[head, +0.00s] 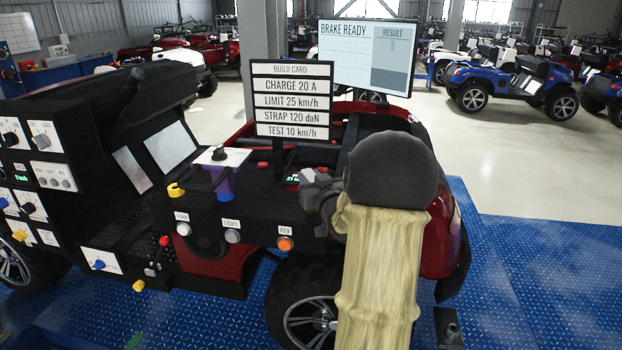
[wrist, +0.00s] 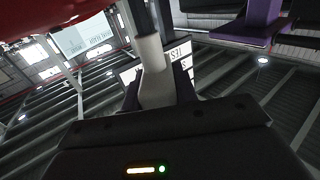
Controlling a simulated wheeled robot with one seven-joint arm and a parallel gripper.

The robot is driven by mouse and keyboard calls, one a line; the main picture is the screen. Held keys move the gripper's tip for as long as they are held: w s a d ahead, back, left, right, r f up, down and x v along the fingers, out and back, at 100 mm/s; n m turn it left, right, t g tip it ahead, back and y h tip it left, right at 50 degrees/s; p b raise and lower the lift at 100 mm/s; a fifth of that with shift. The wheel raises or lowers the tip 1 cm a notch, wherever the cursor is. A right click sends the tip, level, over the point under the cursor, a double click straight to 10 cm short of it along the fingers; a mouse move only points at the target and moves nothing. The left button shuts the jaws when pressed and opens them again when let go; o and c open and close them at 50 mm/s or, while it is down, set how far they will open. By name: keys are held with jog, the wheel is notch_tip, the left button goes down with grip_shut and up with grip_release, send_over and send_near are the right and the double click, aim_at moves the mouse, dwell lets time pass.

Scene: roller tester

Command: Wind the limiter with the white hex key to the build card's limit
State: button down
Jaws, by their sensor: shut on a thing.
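The white hex key (wrist: 152,62) stands between the dark fingers of my gripper (wrist: 157,88) in the wrist view, and the gripper is shut on it. In the head view my gripper (head: 312,188) is at the black panel's right end, and I cannot make out the key there. A small green readout (head: 293,179), the limiter's by its place, is partly hidden beside the gripper and seems to begin with 21. The limiter's socket is hidden. The build card (head: 291,100) reads LIMIT 25 km/h, with CHARGE 20 A, STRAP 120 daN and TEST 10 km/h.
A screen (head: 362,55) reads BRAKE READY, its RESULT box without readable text. A purple block (head: 221,170) with a dark knob stands left of the readout. Turn, light and rev buttons (head: 285,243) line the panel front. The red vehicle (head: 447,240) is close on the right.

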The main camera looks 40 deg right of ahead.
jog(key=shift+n+t+y+p, duration=0.4)
jog(key=shift+n+y+p, duration=1.45)
jog(key=shift+y, duration=0.75)
jog(key=shift+r+n+g+y+p, duration=0.1)
jog(key=shift+n+g+y+p, duration=0.1)
jog(key=shift+n+y+p, duration=1)
jog(key=shift+n+g+y+p, duration=0.2)
jog(key=shift+n+y+p, duration=0.5)
jog(key=shift+y, duration=0.9)
jog(key=shift+n+g+y+p, duration=1.05)
jog(key=shift+n+y, duration=0.2)
jog(key=shift+y, duration=0.75)
